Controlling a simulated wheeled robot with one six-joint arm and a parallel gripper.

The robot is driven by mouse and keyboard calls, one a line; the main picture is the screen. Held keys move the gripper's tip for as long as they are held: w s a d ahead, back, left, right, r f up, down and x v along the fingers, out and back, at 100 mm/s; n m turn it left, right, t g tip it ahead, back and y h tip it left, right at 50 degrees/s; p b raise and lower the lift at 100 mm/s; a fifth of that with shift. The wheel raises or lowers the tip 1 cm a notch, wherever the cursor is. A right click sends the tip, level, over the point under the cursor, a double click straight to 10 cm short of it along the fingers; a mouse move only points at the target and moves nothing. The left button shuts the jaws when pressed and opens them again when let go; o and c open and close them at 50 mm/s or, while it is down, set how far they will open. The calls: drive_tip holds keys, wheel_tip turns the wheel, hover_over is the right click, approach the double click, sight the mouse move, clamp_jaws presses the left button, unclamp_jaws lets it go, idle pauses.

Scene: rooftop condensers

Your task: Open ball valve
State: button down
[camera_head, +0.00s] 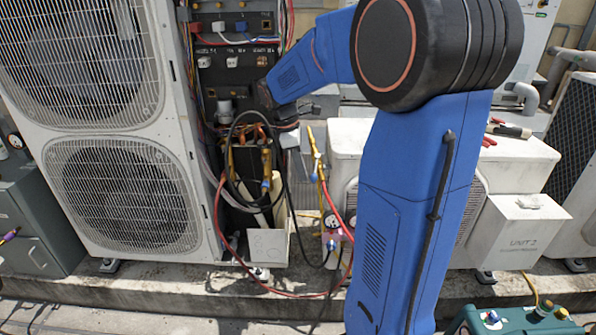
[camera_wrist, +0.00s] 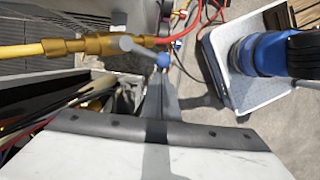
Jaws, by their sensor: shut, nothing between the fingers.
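In the wrist view a brass ball valve (camera_wrist: 95,45) sits in line between a yellow hose on its left and a red hose on its right. A short grey lever with a blue round tip (camera_wrist: 163,60) points obliquely to the right from it. My gripper (camera_wrist: 157,95) is shut and empty, just below the blue tip; I cannot tell whether they touch.
A tall white condenser (camera_head: 190,150) stands left and a low white unit (camera_head: 515,160) right. An open panel with wiring (camera_head: 235,60) is behind. Black and red hoses (camera_head: 235,250) loop around the fittings. Red-handled pliers (camera_head: 490,140) lie on the low unit.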

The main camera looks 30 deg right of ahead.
drive_tip(key=s+n+h, duration=0.1)
drive_tip(key=s+d+f+n+h, duration=0.1)
drive_tip(key=shift+n+g+h, duration=0.3)
drive_tip(key=shift+n, duration=0.1)
drive_tip(key=shift+s+d, duration=0.3)
drive_tip(key=shift+d, duration=0.05)
drive_tip(key=shift+w+a, duration=0.1)
approach(311, 178)
drive_tip(key=a, duration=0.2)
drive_tip(key=w+a, duration=0.1)
drive_tip(key=a, duration=0.1)
drive_tip(key=shift+f, duration=0.35)
